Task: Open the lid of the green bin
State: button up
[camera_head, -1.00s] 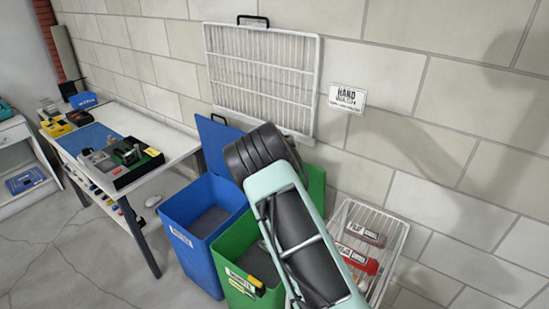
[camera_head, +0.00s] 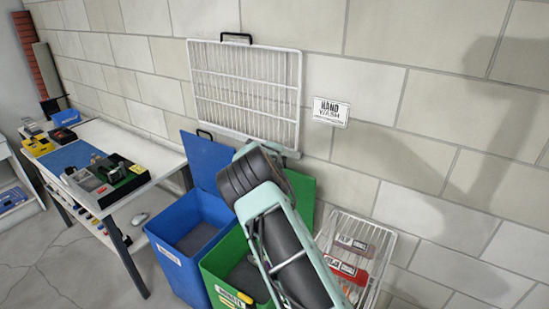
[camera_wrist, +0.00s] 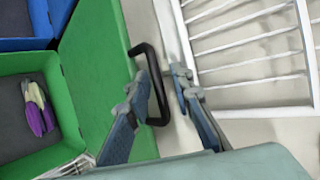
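The green bin (camera_head: 209,281) stands at the lower middle of the head view, partly behind my arm. Its green lid (camera_head: 302,196) stands raised at the back, near the wall. In the wrist view the lid (camera_wrist: 95,55) is a flat green panel beside the open bin (camera_wrist: 28,62). A black loop handle (camera_wrist: 139,49) sticks out from the lid's edge. My gripper (camera_wrist: 164,77) is open, with one finger on each side of the handle's outer bar. Contact with the handle cannot be told. My gripper's fingertips are hidden in the head view.
A blue bin (camera_head: 172,249) with its blue lid (camera_head: 205,160) raised stands left of the green bin. A white wire basket (camera_head: 385,238) with red items stands right. A white rack (camera_head: 245,90) hangs on the wall. A worktable (camera_head: 150,165) is at the left.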

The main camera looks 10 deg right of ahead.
dwell(0.3)
jog(key=v, duration=1.2)
